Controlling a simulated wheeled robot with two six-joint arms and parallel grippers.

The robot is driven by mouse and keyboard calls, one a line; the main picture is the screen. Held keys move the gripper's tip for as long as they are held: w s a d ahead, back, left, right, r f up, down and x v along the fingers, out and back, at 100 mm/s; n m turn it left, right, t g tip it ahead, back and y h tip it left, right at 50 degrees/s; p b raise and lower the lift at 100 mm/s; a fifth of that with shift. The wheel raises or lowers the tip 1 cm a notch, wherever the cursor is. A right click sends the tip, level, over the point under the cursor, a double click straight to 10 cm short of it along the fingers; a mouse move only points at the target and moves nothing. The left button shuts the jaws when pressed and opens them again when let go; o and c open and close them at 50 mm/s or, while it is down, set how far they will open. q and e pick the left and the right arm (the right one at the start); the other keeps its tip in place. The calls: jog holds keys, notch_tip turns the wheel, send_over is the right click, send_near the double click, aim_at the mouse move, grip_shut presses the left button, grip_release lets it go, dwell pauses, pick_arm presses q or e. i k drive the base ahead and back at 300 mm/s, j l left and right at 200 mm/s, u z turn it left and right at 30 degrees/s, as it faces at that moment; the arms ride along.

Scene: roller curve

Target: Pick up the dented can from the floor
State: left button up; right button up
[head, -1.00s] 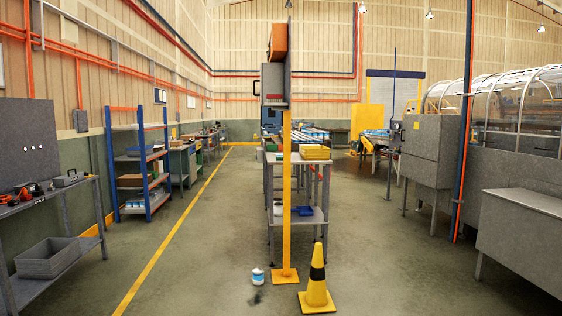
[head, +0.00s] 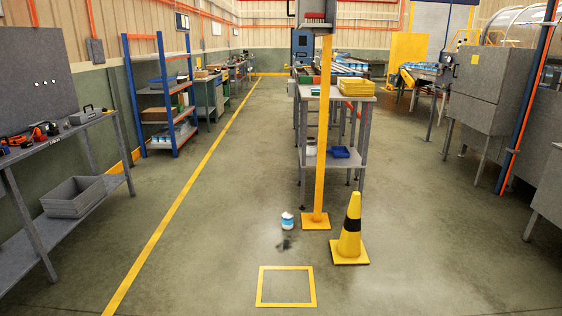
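A small white and blue can (head: 287,221) is on the floor, just left of the base of the yellow post. It looks upright; at this size I cannot make out a dent. A dark smudge (head: 285,243) is on the floor just in front of it. Neither of my grippers shows in the head view.
A yellow post (head: 317,185) and a black-banded yellow cone (head: 350,230) stand right of the can. A yellow square outline (head: 286,304) marks the floor in front. A workbench (head: 70,135) and a blue rack (head: 160,100) line the left. Floor left of the can is clear.

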aim_at(287, 217)
jog(key=i, duration=1.95)
jog(key=i+z, duration=0.1)
jog(key=i, duration=0.4)
jog(key=i+j+z, duration=0.1)
jog(key=i, duration=0.35)
jog(key=i+j+z, duration=0.1)
jog(key=i, duration=0.4)
jog(key=i+j+z, duration=0.15)
jog(key=i+j, duration=0.15)
jog(key=i, duration=0.15)
jog(key=i+j+z, duration=0.1)
jog(key=i+j, duration=0.15)
jog(key=i, duration=0.2)
